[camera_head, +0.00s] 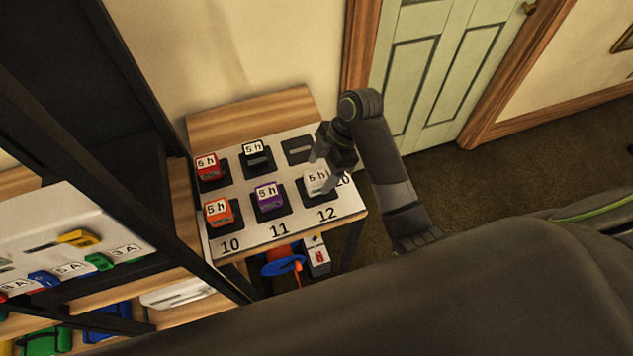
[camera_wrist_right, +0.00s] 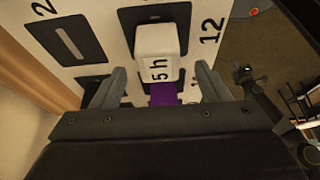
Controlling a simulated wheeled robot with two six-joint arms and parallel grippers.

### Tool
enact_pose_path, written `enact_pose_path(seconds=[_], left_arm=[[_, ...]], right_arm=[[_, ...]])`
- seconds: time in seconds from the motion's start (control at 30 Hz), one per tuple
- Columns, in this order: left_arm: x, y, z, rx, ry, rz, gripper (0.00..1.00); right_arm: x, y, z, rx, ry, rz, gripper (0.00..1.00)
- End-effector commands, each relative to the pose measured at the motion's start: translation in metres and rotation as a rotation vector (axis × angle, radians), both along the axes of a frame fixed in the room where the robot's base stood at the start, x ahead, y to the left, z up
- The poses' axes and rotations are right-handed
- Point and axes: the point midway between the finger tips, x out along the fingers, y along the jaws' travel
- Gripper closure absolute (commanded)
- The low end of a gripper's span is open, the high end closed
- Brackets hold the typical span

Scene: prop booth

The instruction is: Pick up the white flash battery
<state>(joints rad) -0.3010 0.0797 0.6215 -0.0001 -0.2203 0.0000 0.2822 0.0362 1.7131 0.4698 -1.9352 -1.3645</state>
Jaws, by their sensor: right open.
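The white flash battery (camera_head: 317,182), labelled "5 h", sits in the black holder above the number 12 at the front right of the white board. My right gripper (camera_head: 323,155) is just behind and above it, partly in front of its holder. In the right wrist view the white battery (camera_wrist_right: 156,40) stands ahead of my open right gripper (camera_wrist_right: 155,86), roughly between the lines of the two fingers. The fingers do not hold it. My left gripper is not in view.
Purple (camera_head: 267,197), orange (camera_head: 218,212), red (camera_head: 208,168) and black (camera_head: 255,158) batteries stand in neighbouring holders. The back right holder (camera_head: 298,150) is empty. A dark shelf with more items stands at the left. A green door (camera_head: 440,60) is behind.

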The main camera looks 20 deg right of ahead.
Motion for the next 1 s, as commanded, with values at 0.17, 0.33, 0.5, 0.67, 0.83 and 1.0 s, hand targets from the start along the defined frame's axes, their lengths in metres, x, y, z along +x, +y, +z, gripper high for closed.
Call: enact_pose_path(seconds=[0.17, 0.33, 0.5, 0.67, 0.83, 1.0], left_arm=[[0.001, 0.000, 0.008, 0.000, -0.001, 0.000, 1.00], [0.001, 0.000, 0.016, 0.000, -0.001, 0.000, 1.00], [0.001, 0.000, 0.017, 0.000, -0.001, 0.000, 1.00], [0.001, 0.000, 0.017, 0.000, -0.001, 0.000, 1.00], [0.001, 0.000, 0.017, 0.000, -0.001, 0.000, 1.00], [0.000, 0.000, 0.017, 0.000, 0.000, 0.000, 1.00]], right_arm=[[-0.001, 0.003, -0.013, 0.001, 0.008, 0.000, 0.31], [0.001, 0.007, -0.035, 0.002, 0.006, -0.001, 0.31], [0.001, 0.013, -0.050, 0.001, 0.003, -0.001, 0.31], [0.001, 0.013, -0.053, 0.000, 0.001, -0.001, 0.31], [0.001, 0.013, -0.052, 0.000, 0.001, -0.001, 0.40], [0.001, 0.013, -0.052, 0.000, 0.001, -0.001, 0.62]])
